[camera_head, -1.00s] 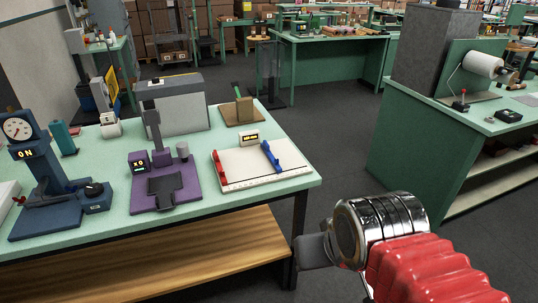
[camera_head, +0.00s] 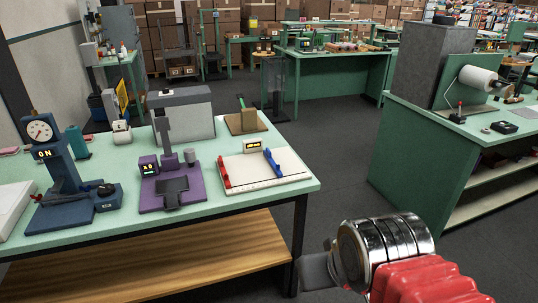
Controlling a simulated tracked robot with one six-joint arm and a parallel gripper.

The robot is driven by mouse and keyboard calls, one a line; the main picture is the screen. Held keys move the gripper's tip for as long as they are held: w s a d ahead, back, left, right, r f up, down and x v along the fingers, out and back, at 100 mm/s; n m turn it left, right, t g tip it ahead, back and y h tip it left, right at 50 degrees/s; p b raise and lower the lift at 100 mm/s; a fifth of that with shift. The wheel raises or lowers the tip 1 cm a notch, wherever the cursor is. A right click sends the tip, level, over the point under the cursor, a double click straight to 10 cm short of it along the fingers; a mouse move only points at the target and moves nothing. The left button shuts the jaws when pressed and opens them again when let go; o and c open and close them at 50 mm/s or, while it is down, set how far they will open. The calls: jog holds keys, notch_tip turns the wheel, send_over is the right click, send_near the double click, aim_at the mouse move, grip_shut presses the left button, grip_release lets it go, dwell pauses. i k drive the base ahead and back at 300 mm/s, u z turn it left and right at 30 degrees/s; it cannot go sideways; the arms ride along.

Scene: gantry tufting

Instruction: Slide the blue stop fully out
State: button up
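The blue stop (camera_head: 271,162) is a small blue bar on a white board (camera_head: 250,181) at the right end of the green workbench. It lies on the right half of the board, slanting from the back edge toward the front. A red stop (camera_head: 224,173) is at the board's left side, and a small display (camera_head: 253,146) stands at its back edge. My gripper (camera_head: 318,272) is low in the picture, in front of the bench's right corner and well apart from the board. Only a grey end piece shows beyond the chrome wrist, so its opening cannot be made out.
Left of the board stand a purple device (camera_head: 171,187) and a blue dial gauge stand (camera_head: 62,180). Behind are a grey box (camera_head: 183,113) and a wooden block with a green handle (camera_head: 245,120). Dark floor (camera_head: 340,165) lies open between this bench and the right green bench (camera_head: 415,150).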

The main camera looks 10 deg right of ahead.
aim_at(268, 154)
jog(key=k, duration=1.1)
jog(key=z, duration=0.45)
jog(key=i, duration=1.95)
jog(key=u, duration=0.55)
jog(key=i, duration=0.4)
jog(key=u, duration=0.25)
